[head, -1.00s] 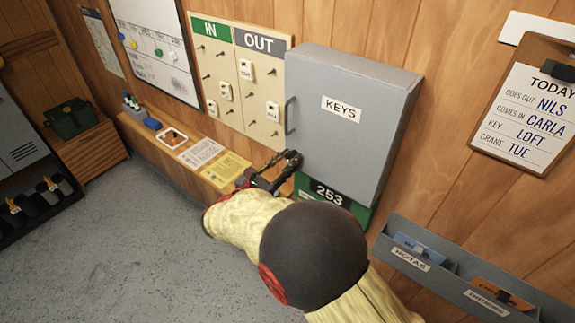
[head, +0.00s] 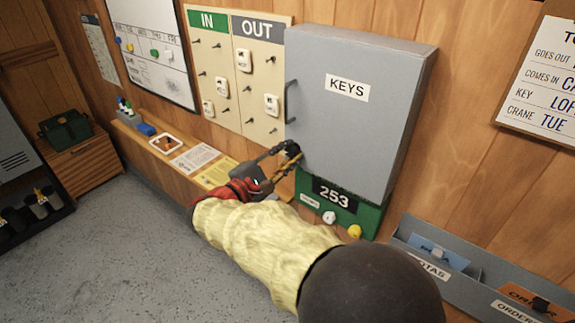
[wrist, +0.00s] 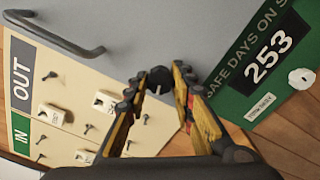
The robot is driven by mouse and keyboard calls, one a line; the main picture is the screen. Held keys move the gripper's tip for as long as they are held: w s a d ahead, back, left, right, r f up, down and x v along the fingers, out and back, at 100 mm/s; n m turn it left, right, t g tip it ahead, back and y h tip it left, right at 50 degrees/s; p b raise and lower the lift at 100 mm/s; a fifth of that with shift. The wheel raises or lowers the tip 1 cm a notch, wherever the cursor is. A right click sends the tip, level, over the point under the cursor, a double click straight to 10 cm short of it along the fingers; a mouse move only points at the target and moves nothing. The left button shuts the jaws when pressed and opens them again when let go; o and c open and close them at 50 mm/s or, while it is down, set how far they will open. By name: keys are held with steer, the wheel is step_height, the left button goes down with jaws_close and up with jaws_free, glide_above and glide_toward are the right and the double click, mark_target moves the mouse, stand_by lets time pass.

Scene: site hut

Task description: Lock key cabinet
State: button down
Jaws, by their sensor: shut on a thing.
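The grey key cabinet (head: 350,125), labelled KEYS, hangs on the wooden wall with its door closed. Its handle (head: 289,102) is on the door's left side and also shows in the wrist view (wrist: 62,36). A dark round knob (wrist: 160,79) is at the cabinet's lower left corner; in the head view it is small and partly covered by the fingers. My gripper (head: 283,160) has reached this knob from below. In the wrist view its two fingers (wrist: 157,86) are shut on the knob, one on each side. The knob's turn position is hard to tell.
The IN/OUT board (head: 235,75) with tags and hooks is left of the cabinet. A green sign (head: 372,217) reading 253 is just below it, with a white and a yellow knob. A grey wall tray (head: 470,275) is at lower right. A ledge (head: 150,140) runs left; the floor is clear.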

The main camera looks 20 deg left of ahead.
steer(key=shift+f+m+b, duration=0.1)
steer(key=shift+m+b, duration=1.5)
steer(key=shift+b, duration=0.3)
steer(key=c, duration=1.5)
jaws_free()
steer(key=shift+s, duration=0.1)
steer(key=v, duration=1.1)
steer(key=shift+s+a, duration=0.2)
steer(key=shift+s, duration=0.15)
